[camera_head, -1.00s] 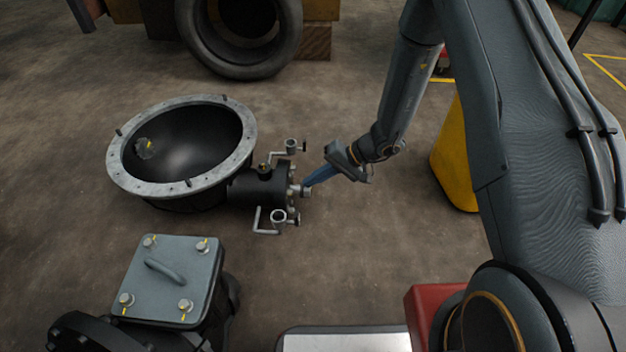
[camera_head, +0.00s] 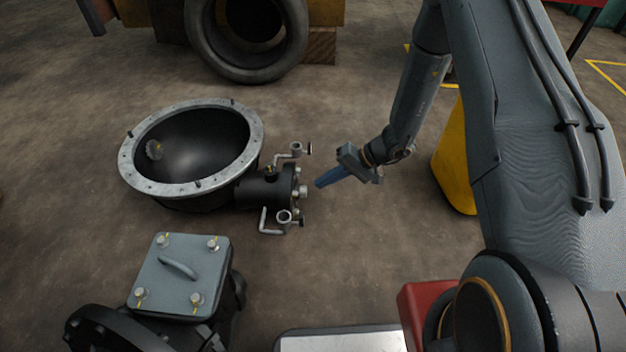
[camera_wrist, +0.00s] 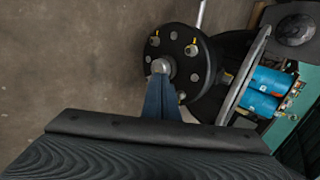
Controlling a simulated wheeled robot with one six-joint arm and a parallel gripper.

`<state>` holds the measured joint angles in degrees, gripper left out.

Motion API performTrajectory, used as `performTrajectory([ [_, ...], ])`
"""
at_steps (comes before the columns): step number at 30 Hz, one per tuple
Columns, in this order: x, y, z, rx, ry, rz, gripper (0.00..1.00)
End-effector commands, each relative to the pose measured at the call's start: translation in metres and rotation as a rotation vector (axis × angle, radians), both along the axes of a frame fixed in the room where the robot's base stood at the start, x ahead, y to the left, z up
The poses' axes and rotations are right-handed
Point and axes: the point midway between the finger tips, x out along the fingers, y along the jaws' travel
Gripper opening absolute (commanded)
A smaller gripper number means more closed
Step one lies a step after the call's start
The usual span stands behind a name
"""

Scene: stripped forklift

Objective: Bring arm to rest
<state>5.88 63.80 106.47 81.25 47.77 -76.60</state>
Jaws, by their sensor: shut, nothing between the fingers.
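My gripper (camera_head: 318,184) has blue fingers and is shut and empty. In the head view it hangs in the air just right of the bolted end flange (camera_head: 300,190) of the black bowl-shaped vessel (camera_head: 190,150), with a small gap seen between them. In the wrist view the closed blue fingertips (camera_wrist: 161,80) overlap a bolt head on a round black flange (camera_wrist: 178,60). I cannot tell from that view whether they touch. My arm reaches down from the upper right.
A grey square cover plate with a handle (camera_head: 180,275) stands at the lower left. A yellow object (camera_head: 453,165) stands behind my arm. Bent pipes with valves (camera_head: 268,222) flank the flange. Floor between the flange and the yellow object is clear.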

Motion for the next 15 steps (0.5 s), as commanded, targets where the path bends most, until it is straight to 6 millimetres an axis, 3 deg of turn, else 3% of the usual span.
performTrajectory([
  [1, -0.001, -0.009, 0.015, 0.0, -0.004, -0.002, 0.0],
  [6, -0.004, -0.035, 0.039, 0.0, -0.003, -0.003, 0.0],
  [15, -0.006, -0.059, 0.06, 0.0, -0.001, 0.0, 0.0],
])
